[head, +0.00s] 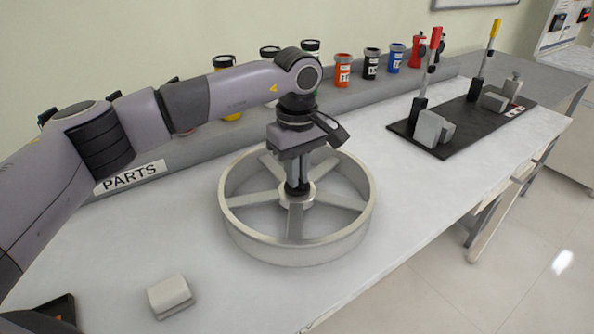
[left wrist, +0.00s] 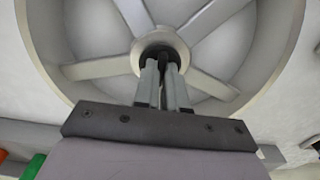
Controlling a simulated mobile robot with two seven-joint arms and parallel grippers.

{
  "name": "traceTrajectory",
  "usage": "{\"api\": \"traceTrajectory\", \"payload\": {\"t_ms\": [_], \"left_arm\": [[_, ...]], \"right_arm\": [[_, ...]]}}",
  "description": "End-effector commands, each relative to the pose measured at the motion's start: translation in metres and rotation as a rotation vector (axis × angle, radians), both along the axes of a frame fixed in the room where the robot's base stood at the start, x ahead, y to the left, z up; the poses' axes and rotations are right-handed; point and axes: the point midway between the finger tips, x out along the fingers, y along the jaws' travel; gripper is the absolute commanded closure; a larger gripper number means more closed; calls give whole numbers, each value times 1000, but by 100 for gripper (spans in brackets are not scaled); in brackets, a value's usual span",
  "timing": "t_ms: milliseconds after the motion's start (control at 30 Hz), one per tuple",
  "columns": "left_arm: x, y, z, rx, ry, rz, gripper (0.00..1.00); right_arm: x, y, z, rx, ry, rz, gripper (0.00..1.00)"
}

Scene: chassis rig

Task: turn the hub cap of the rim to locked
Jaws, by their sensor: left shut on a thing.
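The rim (head: 297,250), a pale grey wheel with several spokes, lies flat on the workbench in the middle of the head view. It fills the top of the left wrist view (left wrist: 100,69). The dark hub cap (head: 297,188) sits at its centre, partly hidden by my fingers. In the left wrist view it shows as a dark round piece (left wrist: 160,53). My left gripper (head: 298,182) points straight down over the centre and is shut on the hub cap. I cannot read a lock mark on the cap. My right gripper is not in view.
A small grey block (head: 170,296) lies left of the rim near the front. A black board (head: 460,128) with upright red and yellow handled clamps stands at the right. Several coloured jars line the back ledge behind a PARTS label (head: 130,176).

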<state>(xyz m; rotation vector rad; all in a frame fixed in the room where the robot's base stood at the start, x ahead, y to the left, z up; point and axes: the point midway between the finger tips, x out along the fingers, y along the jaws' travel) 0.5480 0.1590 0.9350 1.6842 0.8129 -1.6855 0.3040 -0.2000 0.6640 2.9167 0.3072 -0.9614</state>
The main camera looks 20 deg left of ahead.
Motion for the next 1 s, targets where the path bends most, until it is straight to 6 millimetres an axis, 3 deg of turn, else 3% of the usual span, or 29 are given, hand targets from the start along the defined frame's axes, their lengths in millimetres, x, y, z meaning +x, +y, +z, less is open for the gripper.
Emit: {"api": "traceTrajectory", "payload": {"t_ms": [400,500,833,1000], "left_arm": [[0,-1,2,-4,-3,-9,100],[0,-1,2,-2,-3,-9,64],[0,0,3,-1,-2,-8,64],[1,-1,24,-2,-5,-8,64]], "right_arm": [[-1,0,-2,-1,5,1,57],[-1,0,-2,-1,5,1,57],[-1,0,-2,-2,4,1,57],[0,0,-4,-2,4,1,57]]}}
